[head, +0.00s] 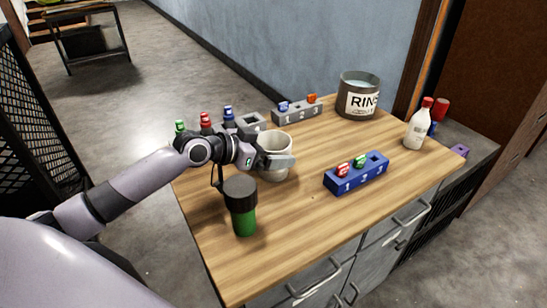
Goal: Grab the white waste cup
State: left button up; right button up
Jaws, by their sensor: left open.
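The white waste cup (275,142) stands on the wooden table near its left side. My left gripper (280,160) is at the cup. One pale finger crosses the front of the cup's body, hiding part of it. The other finger is hard to make out. The gripper is open, and I cannot tell whether it touches the cup. My right gripper is out of view.
A green bottle with a black cap (242,206) stands close in front of my left wrist. A blue rack (356,173), grey rack (297,109), RINSE pot (358,96) and white bottle (418,125) stand around. The table's front middle (300,225) is clear.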

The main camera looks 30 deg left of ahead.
pick_arm(q)
jog(key=shift+w+d+f, duration=0.1)
jog(key=shift+w+d, duration=0.05)
jog(key=shift+w, duration=0.1)
jog(key=c, duration=0.8)
